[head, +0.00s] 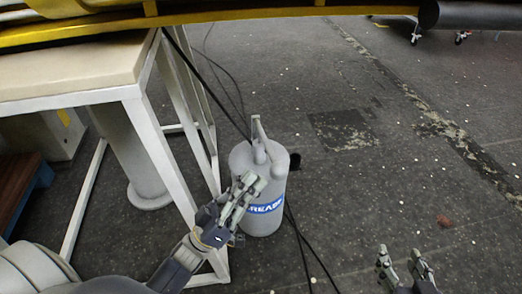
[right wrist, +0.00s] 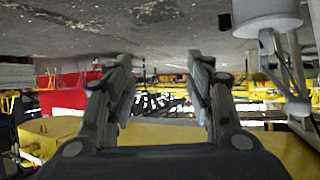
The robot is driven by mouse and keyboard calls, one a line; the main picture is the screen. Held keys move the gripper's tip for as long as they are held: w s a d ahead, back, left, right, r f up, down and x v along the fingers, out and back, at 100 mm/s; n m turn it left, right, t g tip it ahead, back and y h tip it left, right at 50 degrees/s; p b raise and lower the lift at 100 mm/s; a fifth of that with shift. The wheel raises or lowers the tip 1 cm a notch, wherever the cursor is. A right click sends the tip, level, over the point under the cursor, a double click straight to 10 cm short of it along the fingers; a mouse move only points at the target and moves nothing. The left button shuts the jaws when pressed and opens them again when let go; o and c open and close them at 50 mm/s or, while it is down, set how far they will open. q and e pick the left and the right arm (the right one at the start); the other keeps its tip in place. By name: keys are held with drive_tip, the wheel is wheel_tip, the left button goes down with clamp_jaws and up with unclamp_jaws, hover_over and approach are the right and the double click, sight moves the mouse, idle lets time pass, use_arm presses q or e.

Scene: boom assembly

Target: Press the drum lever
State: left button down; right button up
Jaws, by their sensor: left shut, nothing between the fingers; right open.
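A grey drum (head: 243,161) with a blue label band stands upright on the floor near the middle of the head view. A light grey lever (head: 258,132) rises from its top. My left gripper (head: 252,182) is shut and empty. In the picture it overlaps the drum's front, below the lever; I cannot tell whether it touches the drum. My right gripper (head: 402,250) is open and empty at the lower right, apart from the drum. Its two spread fingers also show in the right wrist view (right wrist: 160,75).
A white-framed table (head: 70,95) stands left of the drum. A yellow beam (head: 250,15) crosses the top of the head view. Black cables (head: 293,225) run down behind the drum and along the floor. The floor (head: 370,190) right of the drum is mostly clear.

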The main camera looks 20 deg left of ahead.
use_arm(q)
drive_tip(key=w+a+f+n+g+y+p, duration=0.1)
drive_tip(key=a+f+n+y+p, duration=0.1)
drive_tip(key=a+f, duration=0.4)
drive_tip(key=n+p, duration=0.1)
drive_tip(key=n, duration=0.1)
drive_tip(key=shift+f+n+g+y+p, duration=0.2)
drive_tip(key=shift+n+g+y+p, duration=0.15)
drive_tip(key=shift+n+g+y, duration=0.05)
use_arm(e)
drive_tip(key=s+d+f+g+h, duration=0.1)
drive_tip(key=s+d+f+g, duration=0.1)
drive_tip(key=s, duration=0.5)
drive_tip(key=s+d+f+g+h, duration=0.1)
drive_tip(key=s+d+f+g, duration=0.2)
drive_tip(key=s+f+g, duration=0.2)
drive_tip(key=s+g, duration=0.1)
drive_tip(key=s, duration=0.1)
drive_tip(key=shift+s+f+g, duration=0.15)
drive_tip(key=shift+s+g, duration=0.15)
drive_tip(key=shift+g, duration=0.1)
use_arm(q)
drive_tip(key=shift+w+r, duration=0.1)
drive_tip(key=shift+w, duration=0.1)
drive_tip(key=x, duration=0.9)
drive_tip(key=shift+w+d+r, duration=0.25)
use_arm(e)
drive_tip(key=shift+f, duration=0.15)
use_arm(q)
drive_tip(key=shift+f, duration=0.1)
